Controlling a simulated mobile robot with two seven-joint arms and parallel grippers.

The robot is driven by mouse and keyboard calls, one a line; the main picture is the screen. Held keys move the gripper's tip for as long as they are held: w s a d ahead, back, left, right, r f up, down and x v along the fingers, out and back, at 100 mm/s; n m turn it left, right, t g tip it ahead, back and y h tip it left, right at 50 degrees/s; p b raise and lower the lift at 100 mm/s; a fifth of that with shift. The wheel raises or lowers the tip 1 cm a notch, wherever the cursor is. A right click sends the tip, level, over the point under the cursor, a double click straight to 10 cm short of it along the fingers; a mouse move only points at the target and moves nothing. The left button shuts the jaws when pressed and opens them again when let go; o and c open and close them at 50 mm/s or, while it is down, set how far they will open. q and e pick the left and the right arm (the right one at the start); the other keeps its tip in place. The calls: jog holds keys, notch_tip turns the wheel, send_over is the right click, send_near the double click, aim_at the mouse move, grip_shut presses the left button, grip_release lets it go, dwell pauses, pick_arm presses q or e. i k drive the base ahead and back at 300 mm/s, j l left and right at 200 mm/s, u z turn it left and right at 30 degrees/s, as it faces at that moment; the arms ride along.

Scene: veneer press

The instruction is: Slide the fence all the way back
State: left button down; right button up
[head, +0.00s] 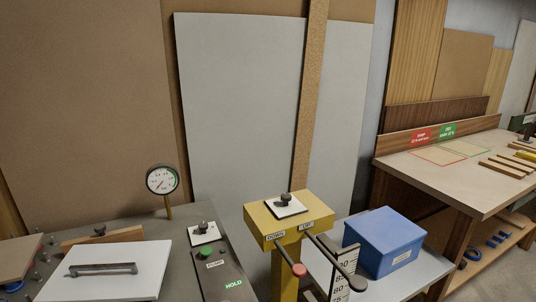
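A wooden bar (103,238) stands on the grey press table at the lower left, behind a white plate (104,272) with a dark handle (102,268). It looks like the fence, but no label confirms this. The plate partly hides the area in front of it. I cannot tell how much room lies behind the bar. Neither of my grippers is in view.
A dial gauge (162,180) stands on a post behind the table. Right of the plate is a control panel (216,266) with a green button. A yellow post (289,222) with levers and a blue box (384,241) stand further right. A wooden workbench (462,188) is at the far right.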

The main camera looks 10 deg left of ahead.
aim_at(135, 233)
jog(key=u, duration=1.35)
jog(key=z, duration=0.2)
